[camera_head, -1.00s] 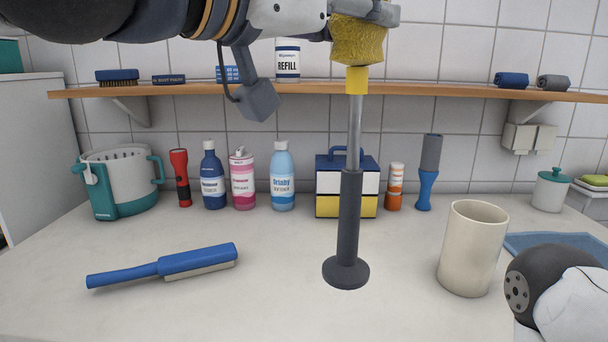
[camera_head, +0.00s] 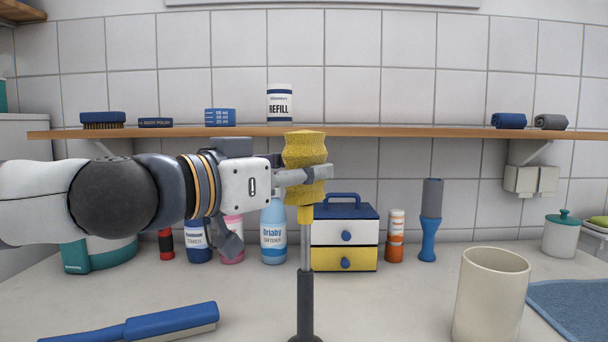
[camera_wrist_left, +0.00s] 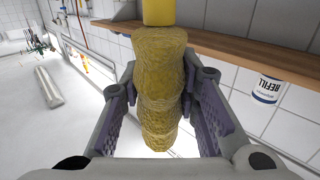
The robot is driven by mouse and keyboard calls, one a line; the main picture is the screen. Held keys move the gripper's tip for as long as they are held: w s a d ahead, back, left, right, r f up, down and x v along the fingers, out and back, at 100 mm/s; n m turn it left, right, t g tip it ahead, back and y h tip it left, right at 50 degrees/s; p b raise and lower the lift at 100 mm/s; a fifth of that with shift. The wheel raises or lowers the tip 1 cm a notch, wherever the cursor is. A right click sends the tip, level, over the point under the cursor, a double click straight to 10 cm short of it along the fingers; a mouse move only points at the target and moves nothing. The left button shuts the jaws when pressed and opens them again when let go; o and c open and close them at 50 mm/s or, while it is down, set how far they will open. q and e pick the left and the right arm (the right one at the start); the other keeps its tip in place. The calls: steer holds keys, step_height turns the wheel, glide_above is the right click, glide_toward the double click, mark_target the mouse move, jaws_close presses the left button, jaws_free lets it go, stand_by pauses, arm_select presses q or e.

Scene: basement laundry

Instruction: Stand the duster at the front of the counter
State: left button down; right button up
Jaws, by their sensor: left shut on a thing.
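The duster (camera_head: 305,290) is upright in the head view, with a yellow fluffy head on top, a thin grey rod and a dark handle. Its round base is partly cut off by the bottom edge, so I cannot tell whether it touches the counter (camera_head: 255,302). My left gripper (camera_head: 312,176) comes in from the left and is shut on the yellow head. In the left wrist view the yellow head (camera_wrist_left: 160,85) lies between the two fingers, with the yellow collar at the top. My right gripper is not in view.
Bottles, a drawer box (camera_head: 345,232) and an orange tube (camera_head: 395,238) stand behind. A wooden shelf (camera_head: 400,132) runs along the wall behind the gripper.

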arm_select(q)
steer(key=shift+s+r, duration=0.1)
steer(key=shift+r, duration=0.2)
steer(key=shift+f, duration=0.35)
steer(key=c, duration=1.2)
jaws_free()
steer(key=shift+r, duration=0.1)
steer(key=shift+s+a+r, duration=0.15)
steer(key=shift+s+r, duration=0.05)
steer(key=shift+r, duration=0.25)
steer(key=p+v, duration=0.1)
steer(key=v, duration=0.4)
steer(key=p+v, duration=0.1)
steer(key=v, duration=0.5)
steer(key=shift+s+a+f, duration=0.15)
steer(key=shift+a+f, duration=0.05)
steer(key=shift+f, duration=0.05)
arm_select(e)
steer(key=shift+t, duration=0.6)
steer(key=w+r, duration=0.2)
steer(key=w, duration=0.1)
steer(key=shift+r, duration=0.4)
